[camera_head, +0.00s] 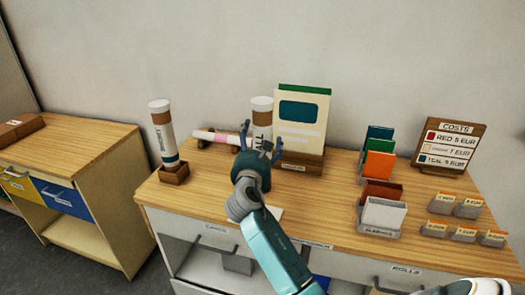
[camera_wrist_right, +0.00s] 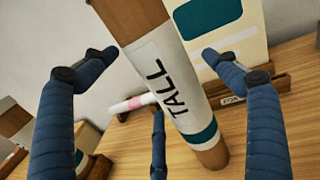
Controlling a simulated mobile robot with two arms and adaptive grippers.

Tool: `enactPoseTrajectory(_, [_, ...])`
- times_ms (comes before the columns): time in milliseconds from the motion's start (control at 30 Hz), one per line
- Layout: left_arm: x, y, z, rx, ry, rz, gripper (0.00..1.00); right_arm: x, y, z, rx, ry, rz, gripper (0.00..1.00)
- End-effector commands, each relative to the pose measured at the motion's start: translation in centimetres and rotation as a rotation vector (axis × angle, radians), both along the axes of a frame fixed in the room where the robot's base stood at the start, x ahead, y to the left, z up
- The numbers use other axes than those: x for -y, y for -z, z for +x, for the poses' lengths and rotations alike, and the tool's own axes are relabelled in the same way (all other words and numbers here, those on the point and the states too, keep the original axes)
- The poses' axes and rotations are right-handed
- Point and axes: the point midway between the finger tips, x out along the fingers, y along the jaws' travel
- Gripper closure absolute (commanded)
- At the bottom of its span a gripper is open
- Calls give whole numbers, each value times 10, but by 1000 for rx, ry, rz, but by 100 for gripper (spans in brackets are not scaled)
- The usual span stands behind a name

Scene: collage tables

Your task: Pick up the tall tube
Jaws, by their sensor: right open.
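In the right wrist view the tube (camera_wrist_right: 172,85) shows the word TALL and looks tilted in the picture. My right gripper (camera_head: 261,140) is open in front of it. In the wrist view its blue fingers (camera_wrist_right: 155,60) are spread to either side of the tube, with a third finger below. I see no clear finger contact. My left gripper is not in view.
A similar tube (camera_head: 162,135) stands in a wooden holder at left. A white and pink roll (camera_head: 215,137) lies behind. A teal and cream card (camera_head: 303,118) stands close right of the tall tube. Coloured cards (camera_head: 379,165) and a costs sign (camera_head: 448,145) are further right.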

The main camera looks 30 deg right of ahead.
Motion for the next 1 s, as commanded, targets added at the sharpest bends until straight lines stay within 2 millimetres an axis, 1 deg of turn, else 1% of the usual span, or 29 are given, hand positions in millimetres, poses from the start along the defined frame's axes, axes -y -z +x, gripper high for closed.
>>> enactPoseTrajectory(33, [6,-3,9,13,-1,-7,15,5,-1,6,-1,1,-1,13])
enactPoseTrajectory(133, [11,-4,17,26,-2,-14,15,9,-1,12,-1,-1,-1,13])
enactPoseTrajectory(367, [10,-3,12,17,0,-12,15,11,1,14,0,-2,0,13])
enactPoseTrajectory(400, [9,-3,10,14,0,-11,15,10,1,14,0,-2,0,17])
enactPoseTrajectory(467, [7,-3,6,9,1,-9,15,10,1,14,0,-1,0,29])
enactPoseTrajectory(500, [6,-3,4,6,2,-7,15,10,1,14,0,-1,0,37])
enactPoseTrajectory(567, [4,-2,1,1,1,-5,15,10,1,14,0,-1,0,49])
enactPoseTrajectory(600, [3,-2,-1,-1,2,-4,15,10,1,14,0,-1,0,57])
enactPoseTrajectory(667, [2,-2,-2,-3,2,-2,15,10,1,13,0,-1,0,69])
enactPoseTrajectory(700, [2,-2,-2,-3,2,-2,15,10,1,13,0,-1,0,77])
enactPoseTrajectory(733, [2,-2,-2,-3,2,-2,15,10,0,14,2,-2,-1,81])
enactPoseTrajectory(1000, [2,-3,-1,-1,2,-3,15,10,-2,14,2,-1,-1,81])
